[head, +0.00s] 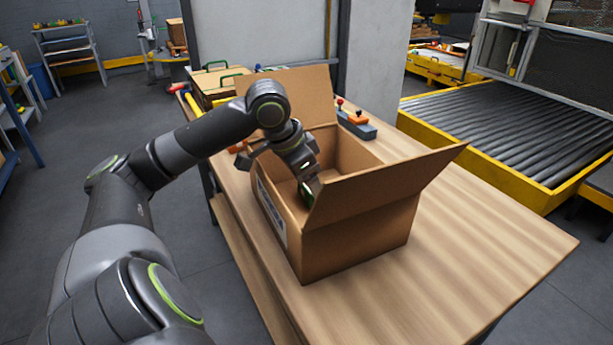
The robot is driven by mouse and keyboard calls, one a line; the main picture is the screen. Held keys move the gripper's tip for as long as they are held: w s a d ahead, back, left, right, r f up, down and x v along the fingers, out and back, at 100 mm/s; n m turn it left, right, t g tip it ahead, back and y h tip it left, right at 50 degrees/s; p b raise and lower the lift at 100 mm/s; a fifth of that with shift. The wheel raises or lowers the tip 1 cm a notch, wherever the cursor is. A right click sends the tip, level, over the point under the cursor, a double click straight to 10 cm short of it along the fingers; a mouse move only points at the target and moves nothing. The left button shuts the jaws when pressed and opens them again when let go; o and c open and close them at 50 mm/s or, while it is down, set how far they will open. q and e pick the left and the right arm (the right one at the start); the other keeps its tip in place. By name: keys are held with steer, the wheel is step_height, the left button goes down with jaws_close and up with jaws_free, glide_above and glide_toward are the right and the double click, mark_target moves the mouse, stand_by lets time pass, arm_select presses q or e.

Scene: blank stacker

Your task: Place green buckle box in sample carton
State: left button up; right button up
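The sample carton (360,235) is an open brown cardboard box on the wooden table, with flaps standing out and a white label on its left side. My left gripper (308,186) reaches down into its mouth from the left, beside the near flap. A small part of the green buckle box (306,194) shows at the fingertips, just inside the carton's opening. The gripper appears shut on it. The flap and the carton wall hide the rest of the box and the fingertips' lower ends. My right gripper is not in view.
The wooden table (480,240) is clear to the right of the carton. Behind the carton are a blue-grey block with red and orange parts (355,122) and a tan case with green handles (217,80). A roller conveyor (520,125) stands beyond, by a grey pillar.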

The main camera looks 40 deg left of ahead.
arm_select(q)
steer(key=shift+s+a+r, duration=0.15)
steer(key=shift+r, duration=0.35)
steer(key=b+v, duration=0.6)
steer(key=v, duration=0.5)
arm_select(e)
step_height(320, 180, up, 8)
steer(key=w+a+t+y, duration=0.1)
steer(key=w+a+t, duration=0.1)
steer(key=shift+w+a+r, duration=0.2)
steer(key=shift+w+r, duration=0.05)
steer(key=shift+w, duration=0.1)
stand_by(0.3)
